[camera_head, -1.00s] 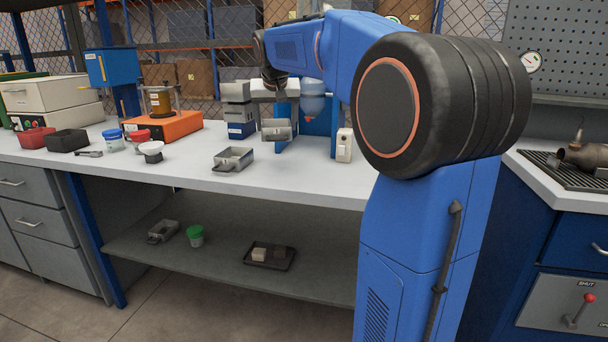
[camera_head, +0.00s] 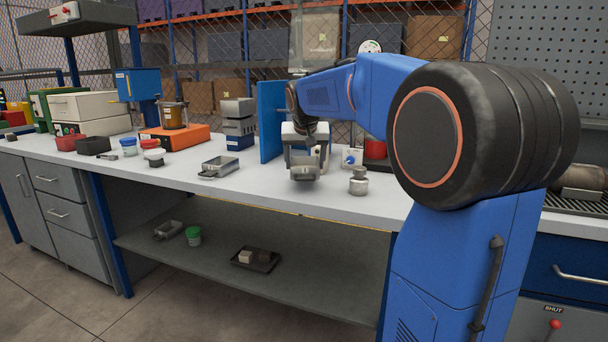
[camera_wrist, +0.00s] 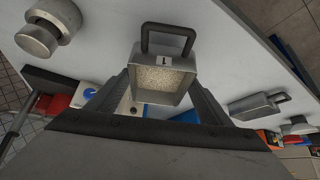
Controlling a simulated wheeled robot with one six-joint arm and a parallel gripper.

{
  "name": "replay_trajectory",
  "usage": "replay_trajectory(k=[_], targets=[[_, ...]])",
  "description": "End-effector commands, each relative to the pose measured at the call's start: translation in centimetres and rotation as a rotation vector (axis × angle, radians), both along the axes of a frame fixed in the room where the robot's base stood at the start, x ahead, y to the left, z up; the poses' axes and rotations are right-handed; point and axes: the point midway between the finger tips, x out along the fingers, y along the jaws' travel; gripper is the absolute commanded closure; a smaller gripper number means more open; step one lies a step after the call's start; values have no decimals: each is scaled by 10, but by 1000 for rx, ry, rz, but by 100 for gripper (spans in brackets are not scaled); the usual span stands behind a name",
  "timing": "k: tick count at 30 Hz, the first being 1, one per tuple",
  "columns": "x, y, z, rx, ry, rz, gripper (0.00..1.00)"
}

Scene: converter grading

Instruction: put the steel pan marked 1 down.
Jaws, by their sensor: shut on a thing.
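The steel pan marked 1 (camera_wrist: 161,79) is a square pan with a dark loop handle and a label reading 1. It holds pale grains. My gripper (camera_wrist: 160,95) is shut on it, with a finger on each side in the wrist view. In the head view the pan (camera_head: 304,172) hangs at my gripper (camera_head: 306,155), over or close to the front part of the white bench (camera_head: 262,186). I cannot tell whether its underside touches the bench.
A second steel pan (camera_head: 219,167) sits on the bench to the left. A round steel weight (camera_head: 358,182) stands close on the right. A blue upright panel (camera_head: 271,121) and a red container (camera_head: 375,149) are behind. Bare bench lies between the second pan and my gripper.

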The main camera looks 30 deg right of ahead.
Motion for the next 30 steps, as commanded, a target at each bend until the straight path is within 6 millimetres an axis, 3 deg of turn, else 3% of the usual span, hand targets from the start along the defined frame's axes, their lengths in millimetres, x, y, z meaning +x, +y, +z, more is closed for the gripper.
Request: replay_trajectory(k=[9, 21, 22, 23, 24, 30], targets=[[0, 0, -37, 0, 1, 0, 57], [0, 0, -42, 0, 0, 0, 57], [0, 0, -41, 0, 0, 0, 20], [0, 0, -41, 0, 0, 0, 13], [0, 0, -41, 0, 0, 0, 8], [0, 0, -41, 0, 0, 0, 8]])
